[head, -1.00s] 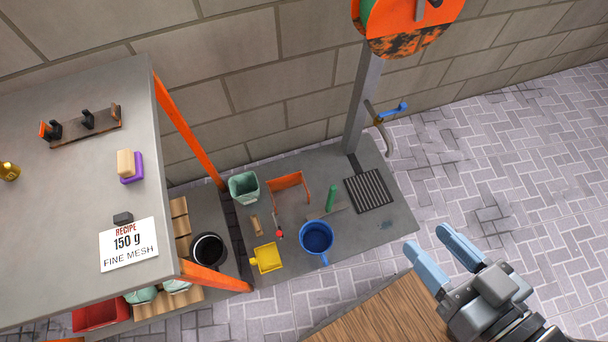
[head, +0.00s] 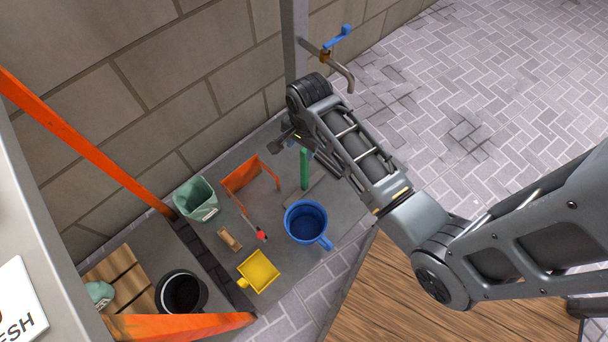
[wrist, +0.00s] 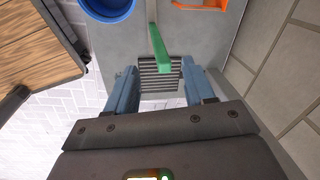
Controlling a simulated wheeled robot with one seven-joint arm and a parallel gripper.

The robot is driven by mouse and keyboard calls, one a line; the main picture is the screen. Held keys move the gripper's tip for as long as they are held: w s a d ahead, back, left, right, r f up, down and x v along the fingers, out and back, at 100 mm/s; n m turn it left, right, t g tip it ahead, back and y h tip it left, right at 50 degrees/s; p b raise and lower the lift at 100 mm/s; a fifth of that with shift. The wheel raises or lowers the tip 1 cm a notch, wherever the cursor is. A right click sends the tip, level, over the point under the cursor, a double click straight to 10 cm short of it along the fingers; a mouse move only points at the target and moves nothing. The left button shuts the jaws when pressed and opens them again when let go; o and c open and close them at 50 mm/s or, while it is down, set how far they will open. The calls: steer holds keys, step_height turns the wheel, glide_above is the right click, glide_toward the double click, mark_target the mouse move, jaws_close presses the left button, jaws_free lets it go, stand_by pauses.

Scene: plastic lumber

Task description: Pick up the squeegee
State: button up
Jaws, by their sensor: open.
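My gripper (wrist: 158,72) is open, with one blue-grey finger on each side of the handle and a gap on both sides. I cannot tell how far the handle is from the fingers in depth. In the head view my arm hides most of the gripper.
A blue bucket (head: 306,222), an orange bracket-like piece (head: 250,176), a yellow dustpan (head: 259,271) and a green bin (head: 195,199) stand nearby. A drain grate (wrist: 158,84) lies beneath the gripper. A tap (head: 340,70) on a post rises behind. A wooden tabletop (head: 400,285) is in front.

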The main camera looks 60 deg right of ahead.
mark_target(305, 150)
steer(key=d, duration=0.1)
steer(key=w+d+m+g+b, duration=0.1)
steer(key=d+f, duration=0.1)
steer(key=shift+w+d+m+b, duration=0.15)
steer(key=shift+d+m+b, duration=0.05)
steer(key=shift+m+b, duration=0.2)
steer(key=shift+s+f+b, duration=0.2)
steer(key=shift+f+b, duration=1.45)
steer(key=shift+f, duration=2.15)
steer(key=shift+c, duration=0.3)
jaws_close()
